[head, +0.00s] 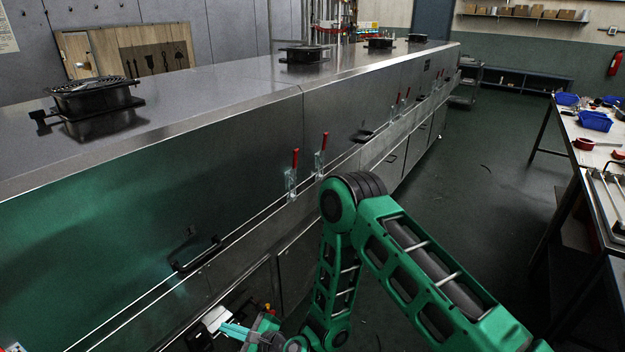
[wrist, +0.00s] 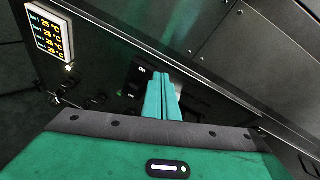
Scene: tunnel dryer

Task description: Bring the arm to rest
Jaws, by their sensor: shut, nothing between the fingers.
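My green arm reaches from the lower right of the head view, bends at a dark-banded elbow and folds down toward the dryer's lower side. My gripper (head: 237,330) is low at the bottom of the head view, in front of a control panel on the dryer. In the wrist view my gripper (wrist: 163,84) has its two teal fingers side by side, shut and empty. They point at a dark panel with a switch marking (wrist: 142,70). A temperature display (wrist: 47,33) with several yellow readings is at the upper left. I cannot tell whether the fingertips touch the panel.
The long steel tunnel dryer (head: 250,130) runs along the left, with red-handled latches (head: 295,160) and a door handle (head: 196,254) near my arm. A workbench (head: 590,160) with blue bins (head: 595,121) stands at the right. The floor (head: 470,200) between is clear.

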